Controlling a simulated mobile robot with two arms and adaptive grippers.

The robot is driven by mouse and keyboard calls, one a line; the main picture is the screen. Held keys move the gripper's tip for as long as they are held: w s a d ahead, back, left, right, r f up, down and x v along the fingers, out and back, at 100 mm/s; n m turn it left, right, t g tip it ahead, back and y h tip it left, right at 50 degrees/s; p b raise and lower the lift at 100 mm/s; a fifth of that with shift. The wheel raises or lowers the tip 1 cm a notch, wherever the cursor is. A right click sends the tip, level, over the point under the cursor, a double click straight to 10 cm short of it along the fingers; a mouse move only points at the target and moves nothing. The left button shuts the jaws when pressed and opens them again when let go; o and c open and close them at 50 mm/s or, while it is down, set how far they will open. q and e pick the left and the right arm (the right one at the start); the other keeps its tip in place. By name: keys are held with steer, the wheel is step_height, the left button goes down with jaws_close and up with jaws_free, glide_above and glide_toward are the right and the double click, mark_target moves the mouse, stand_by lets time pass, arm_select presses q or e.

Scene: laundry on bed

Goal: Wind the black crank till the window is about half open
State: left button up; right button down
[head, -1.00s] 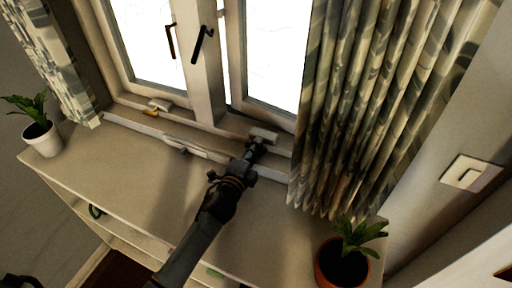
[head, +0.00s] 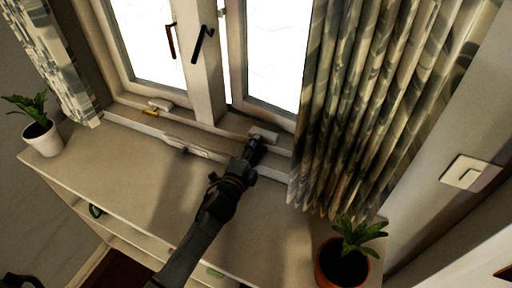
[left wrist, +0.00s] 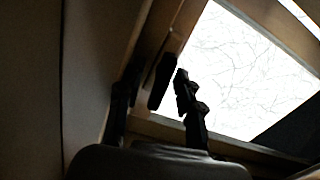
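My left gripper (head: 258,142) reaches over the shelf to a small pale housing (head: 264,132) on the sill below the right window sash (head: 270,112). In the head view it hides the crank there. In the left wrist view a dark bar, apparently the black crank (left wrist: 161,82), shows between the two fingers of my gripper (left wrist: 155,100). The fingers stand apart; whether they touch the bar I cannot tell. A second pale housing with a yellow-brown crank (head: 151,112) sits at the left sash. How far the right sash is open is unclear. My right gripper is out of view.
A black handle (head: 202,42) and a brown handle (head: 171,40) are on the window frames. A patterned curtain (head: 385,100) hangs close right of my gripper. Potted plants stand at the left (head: 42,138) and right (head: 341,266) of the shelf (head: 120,165).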

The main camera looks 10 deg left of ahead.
arm_select(q)
steer(key=shift+s, duration=0.2)
steer(key=s, duration=0.3)
steer(key=s+a, duration=0.1)
steer(key=s, duration=0.3)
steer(key=s+a, duration=0.1)
steer(key=s, duration=0.3)
steer(key=shift+s+a, duration=0.15)
steer(key=shift+s, duration=0.1)
